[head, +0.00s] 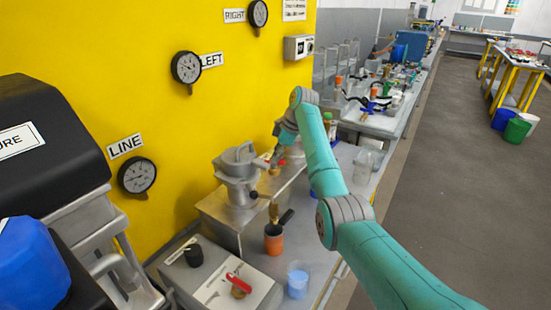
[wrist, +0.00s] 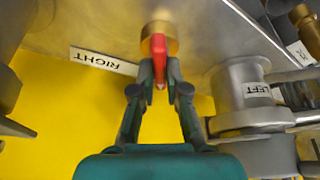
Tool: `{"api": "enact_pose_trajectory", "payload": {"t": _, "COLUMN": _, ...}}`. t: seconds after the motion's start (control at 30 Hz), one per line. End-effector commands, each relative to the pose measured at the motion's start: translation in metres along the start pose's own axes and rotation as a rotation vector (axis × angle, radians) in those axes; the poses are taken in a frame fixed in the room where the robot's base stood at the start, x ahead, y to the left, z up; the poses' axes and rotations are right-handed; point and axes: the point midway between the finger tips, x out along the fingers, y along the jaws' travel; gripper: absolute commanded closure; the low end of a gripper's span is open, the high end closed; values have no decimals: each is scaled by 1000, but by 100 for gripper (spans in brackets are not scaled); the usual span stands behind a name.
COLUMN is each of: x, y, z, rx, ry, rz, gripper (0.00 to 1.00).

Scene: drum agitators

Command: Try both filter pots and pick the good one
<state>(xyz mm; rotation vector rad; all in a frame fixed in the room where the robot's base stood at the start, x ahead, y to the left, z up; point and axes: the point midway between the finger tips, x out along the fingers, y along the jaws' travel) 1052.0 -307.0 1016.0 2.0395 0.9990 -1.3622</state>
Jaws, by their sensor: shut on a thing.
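A grey metal filter pot (head: 238,172) with a clamped lid stands on the metal bench against the yellow wall. In the wrist view a grey pot labelled LEFT (wrist: 250,118) is at the right. My gripper (wrist: 160,80) is shut on the red handle (wrist: 172,68) of a brass valve (wrist: 158,40), beside a RIGHT label (wrist: 103,61). In the head view my gripper (head: 281,150) is just right of the pot, partly hidden. Only part of a metal body shows at the left edge of the wrist view; I cannot tell whether it is the other pot.
Gauges LINE (head: 137,175), LEFT (head: 186,67) and RIGHT (head: 258,13) hang on the wall. In front are an orange cup (head: 273,238), a blue-filled beaker (head: 298,280), another red-handled valve (head: 238,283) and a black knob (head: 193,255).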

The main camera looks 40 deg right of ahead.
Motion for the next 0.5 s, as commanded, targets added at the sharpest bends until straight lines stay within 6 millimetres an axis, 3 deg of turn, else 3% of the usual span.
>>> {"api": "enact_pose_trajectory", "payload": {"t": 0.5, "x": 0, "y": 1, "z": 0, "rx": -207, "ry": 0, "rz": -87, "gripper": 100}}
